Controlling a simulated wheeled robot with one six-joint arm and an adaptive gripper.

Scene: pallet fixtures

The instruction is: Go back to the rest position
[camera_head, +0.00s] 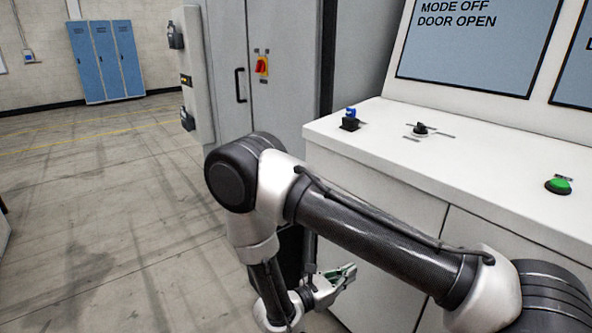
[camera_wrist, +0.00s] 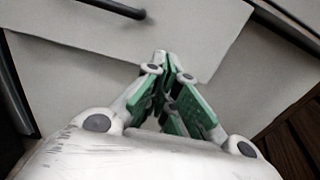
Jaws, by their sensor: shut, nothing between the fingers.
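My gripper (camera_head: 350,271) hangs low in front of the white control console (camera_head: 345,149), below the level of its top. In the wrist view my gripper (camera_wrist: 167,62) has its green-padded fingers brought together at the tips, with nothing between them. Pale panels lie behind the fingers there. In the head view my arm is folded, with its elbow raised and its forearm pointing down. Part of the gripper is small and partly hidden by my wrist.
The console carries a blue key switch (camera_head: 350,120), a black knob (camera_head: 420,129) and a green button (camera_head: 558,186). Its screen (camera_head: 478,45) reads "MODE OFF DOOR OPEN". A grey cabinet (camera_head: 285,90) stands behind. Blue lockers (camera_head: 106,62) are far left; the floor at left is clear.

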